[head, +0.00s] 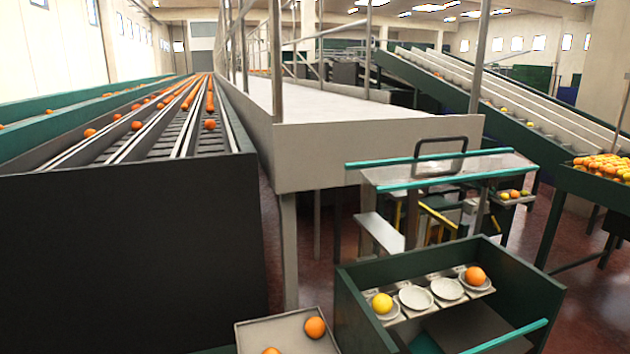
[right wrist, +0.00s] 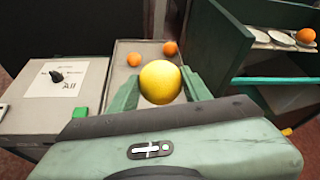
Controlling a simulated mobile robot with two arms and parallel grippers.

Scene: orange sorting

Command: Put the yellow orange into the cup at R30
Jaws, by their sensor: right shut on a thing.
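My right gripper (right wrist: 160,85) is shut on a yellow orange (right wrist: 160,82), held between its green fingers over the near part of a grey tray (right wrist: 128,88). In the head view, a row of four-sided metal holders carries pale cups in a dark green box (head: 357,306). The leftmost cup holds another yellow orange (head: 382,303). Two middle cups, one left (head: 415,297) and one right (head: 447,288), are empty. The rightmost holds an orange fruit (head: 475,275). No R30 label is legible. Neither gripper shows in the head view.
Two orange fruits, one right (head: 315,327) and one left (head: 270,350), lie on the tray. The green box's wall and a teal bar (right wrist: 270,80) stand right of my gripper.

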